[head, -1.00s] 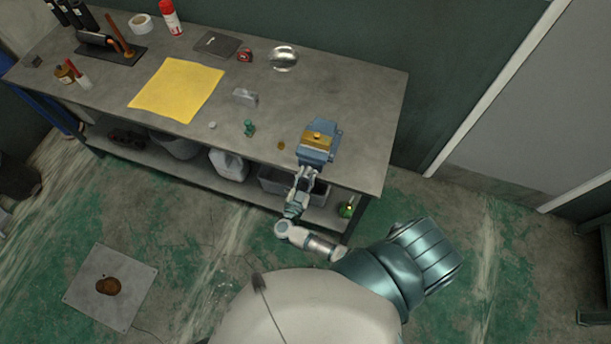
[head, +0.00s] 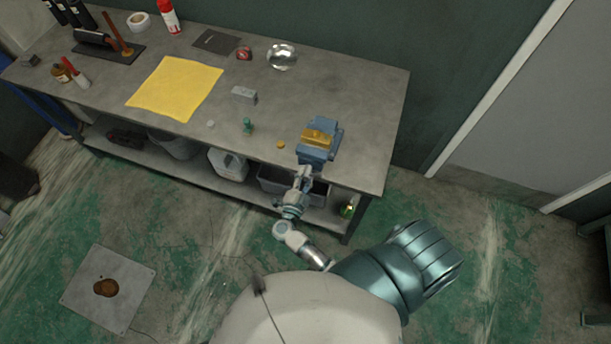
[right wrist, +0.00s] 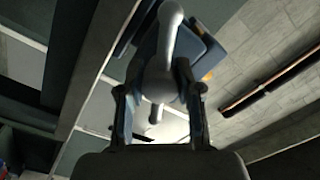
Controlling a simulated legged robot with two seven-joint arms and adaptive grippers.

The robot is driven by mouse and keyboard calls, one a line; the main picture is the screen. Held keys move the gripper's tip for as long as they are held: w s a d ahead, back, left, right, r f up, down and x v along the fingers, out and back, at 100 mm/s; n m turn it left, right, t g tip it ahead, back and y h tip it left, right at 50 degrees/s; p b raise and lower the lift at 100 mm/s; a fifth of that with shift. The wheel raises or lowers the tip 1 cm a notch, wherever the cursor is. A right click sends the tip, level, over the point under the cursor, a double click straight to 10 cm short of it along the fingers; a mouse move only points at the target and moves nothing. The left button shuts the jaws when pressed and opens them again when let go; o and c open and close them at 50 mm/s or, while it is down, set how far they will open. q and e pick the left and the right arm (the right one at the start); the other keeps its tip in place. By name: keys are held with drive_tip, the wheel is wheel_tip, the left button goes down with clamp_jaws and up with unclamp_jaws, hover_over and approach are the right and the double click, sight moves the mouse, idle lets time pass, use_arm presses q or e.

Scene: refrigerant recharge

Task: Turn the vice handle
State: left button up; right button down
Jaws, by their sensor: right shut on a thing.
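The blue vice (head: 316,150) stands at the front right edge of the workbench, with a brass-coloured piece (head: 317,137) at its jaws. My right gripper (head: 304,172) is at the front of the vice, just off the bench edge. In the right wrist view the grey vice handle (right wrist: 160,80) runs up between the two fingers of the right gripper (right wrist: 160,100), and they are shut on it. Part of the blue vice body (right wrist: 205,50) shows behind the handle. My left gripper is not in view.
The workbench (head: 350,100) holds a yellow cloth (head: 176,88), a grey block (head: 244,95), a small green item (head: 247,126) and a glass-like bowl (head: 282,57). A lower shelf holds a dark bin (head: 270,183) and a white jug (head: 228,165). Floor to the right is clear.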

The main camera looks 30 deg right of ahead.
drive_tip(key=m+b, duration=0.1)
drive_tip(key=m, duration=0.1)
drive_tip(key=f+m+b, duration=0.1)
drive_tip(key=m, duration=0.1)
drive_tip(key=shift+s+m, duration=0.2)
drive_tip(key=shift+m, duration=0.2)
drive_tip(key=shift+r+m+b, duration=0.1)
drive_tip(key=shift+m+b, duration=1.25)
drive_tip(key=shift+m, duration=0.95)
drive_tip(key=c, duration=0.8)
unclamp_jaws()
drive_tip(key=shift+o, duration=0.2)
drive_tip(key=shift+r, duration=0.2)
